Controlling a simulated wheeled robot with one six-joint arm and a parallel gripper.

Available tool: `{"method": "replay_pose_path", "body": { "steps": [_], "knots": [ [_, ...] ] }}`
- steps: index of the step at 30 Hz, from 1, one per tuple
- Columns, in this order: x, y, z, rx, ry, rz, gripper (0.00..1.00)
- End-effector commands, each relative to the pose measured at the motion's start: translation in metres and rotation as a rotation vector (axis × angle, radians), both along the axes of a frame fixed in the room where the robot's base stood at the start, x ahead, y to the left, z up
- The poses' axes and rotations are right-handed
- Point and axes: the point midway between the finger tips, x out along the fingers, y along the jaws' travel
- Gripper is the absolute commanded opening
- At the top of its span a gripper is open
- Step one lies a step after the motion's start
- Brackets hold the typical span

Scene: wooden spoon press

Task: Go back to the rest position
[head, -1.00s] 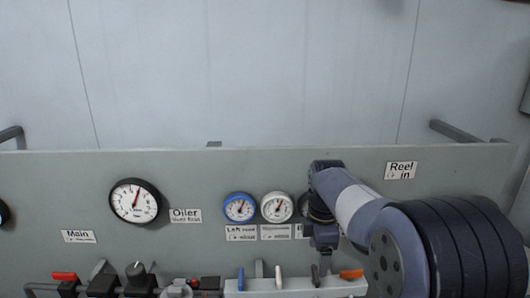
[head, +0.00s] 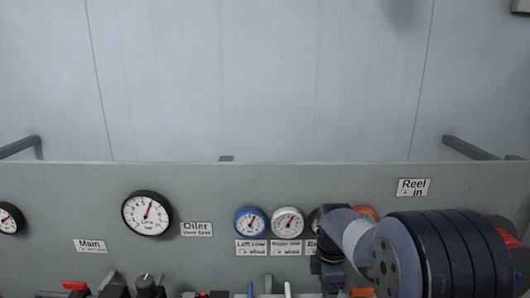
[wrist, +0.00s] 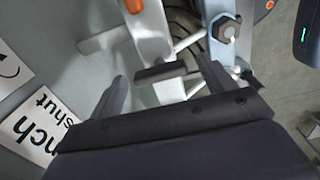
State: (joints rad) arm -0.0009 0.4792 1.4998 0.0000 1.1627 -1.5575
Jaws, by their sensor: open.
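My gripper (wrist: 165,82) is open in the wrist view, its two dark fingers spread apart. A short dark bar (wrist: 160,73) on the pale lever hardware shows between the fingertips; I cannot tell whether they touch it. Nothing is clearly held. In the head view my arm comes in from the lower right, its wrist low in front of the grey panel (head: 300,185). The fingers are not clear there, near the bottom edge.
A row of levers and knobs runs along the bottom, including a red lever (head: 75,286) and a blue handle (head: 250,289). Gauges sit above: a large gauge (head: 147,214) and a blue-rimmed one (head: 250,222). The pale wall (head: 270,80) behind is clear.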

Motion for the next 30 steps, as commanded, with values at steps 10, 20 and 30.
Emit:
{"method": "replay_pose_path", "body": {
  "steps": [10, 20, 30],
  "knots": [
    [0.001, 0.000, 0.050, 0.000, -0.007, 0.028, 0.78],
    [0.000, 0.000, 0.103, 0.000, 0.003, 0.029, 0.78],
    [-0.001, 0.000, 0.032, 0.000, 0.006, 0.028, 0.78]
  ]
}}
